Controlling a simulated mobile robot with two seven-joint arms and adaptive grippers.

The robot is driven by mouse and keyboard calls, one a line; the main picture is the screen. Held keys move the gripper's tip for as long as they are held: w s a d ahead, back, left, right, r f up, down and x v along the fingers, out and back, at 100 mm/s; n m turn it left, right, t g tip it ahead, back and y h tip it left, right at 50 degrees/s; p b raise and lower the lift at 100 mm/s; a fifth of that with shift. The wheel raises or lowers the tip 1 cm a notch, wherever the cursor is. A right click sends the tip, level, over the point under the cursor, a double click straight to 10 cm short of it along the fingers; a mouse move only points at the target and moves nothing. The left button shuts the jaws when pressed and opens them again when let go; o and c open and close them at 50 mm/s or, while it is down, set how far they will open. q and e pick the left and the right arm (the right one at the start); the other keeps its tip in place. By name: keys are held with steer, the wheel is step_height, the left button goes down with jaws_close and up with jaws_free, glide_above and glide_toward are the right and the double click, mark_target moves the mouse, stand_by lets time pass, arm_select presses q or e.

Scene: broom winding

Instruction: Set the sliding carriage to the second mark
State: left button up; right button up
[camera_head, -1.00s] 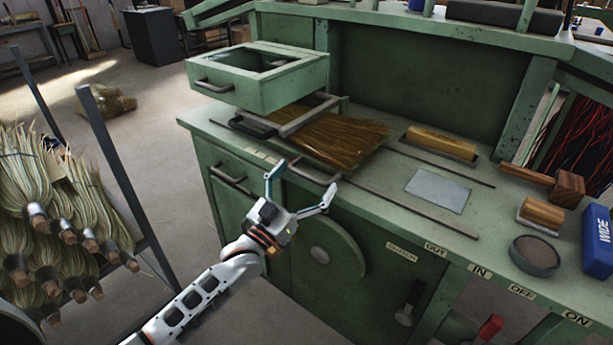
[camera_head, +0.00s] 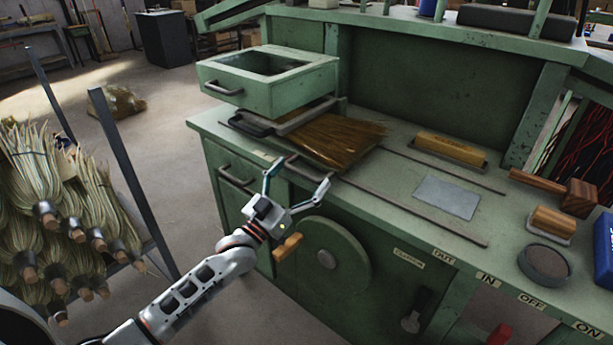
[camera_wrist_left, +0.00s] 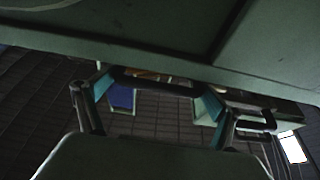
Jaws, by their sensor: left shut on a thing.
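The sliding carriage (camera_head: 303,119) is a grey metal frame on the green bench (camera_head: 386,192), with brown broom bristles (camera_head: 340,142) lying over it. A dark bar handle is at its front, by the bench edge. The left wrist view shows the dark handle (camera_wrist_left: 155,84) spanning between the teal-lined fingers. A small pale label (camera_head: 265,156) lies on the bench edge left of the gripper; its marks are too small to read. My right gripper is out of view.
A green open drawer box (camera_head: 268,78) stands above the carriage's left end. A round disc (camera_head: 325,258) with a wooden knob (camera_head: 287,247) is close below my gripper. A wooden block (camera_head: 450,148) and grey plate (camera_head: 446,197) lie to the right.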

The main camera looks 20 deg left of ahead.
arm_select(q)
steer(key=o, duration=1.3)
steer(key=shift+s, duration=0.15)
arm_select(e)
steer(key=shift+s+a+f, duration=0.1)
arm_select(q)
steer(key=v, duration=1.1)
steer(key=shift+s+a+f, duration=0.15)
steer(key=shift+s+f, duration=0.05)
steer(key=shift+s, duration=0.1)
steer(key=s+d+f+g+y+p, duration=0.1)
steer(key=s+d+f+g, duration=0.1)
steer(key=s+f, duration=0.5)
steer(key=s+d+f+g+y+p, duration=0.1)
steer(key=s+d+f+g+y, duration=0.1)
steer(key=s+f+g, duration=0.3)
steer(key=s+d+f+g+y+p, duration=0.2)
steer(key=s+d+f+g, duration=0.1)
steer(key=s+f, duration=0.8)
steer(key=shift+s+d+f+g, duration=0.1)
steer(key=shift+s+g, duration=0.05)
steer(key=shift+s, duration=0.3)
steer(key=shift+s+d+f+g, duration=0.1)
steer(key=shift+s+g, duration=0.05)
steer(key=shift+s, duration=0.35)
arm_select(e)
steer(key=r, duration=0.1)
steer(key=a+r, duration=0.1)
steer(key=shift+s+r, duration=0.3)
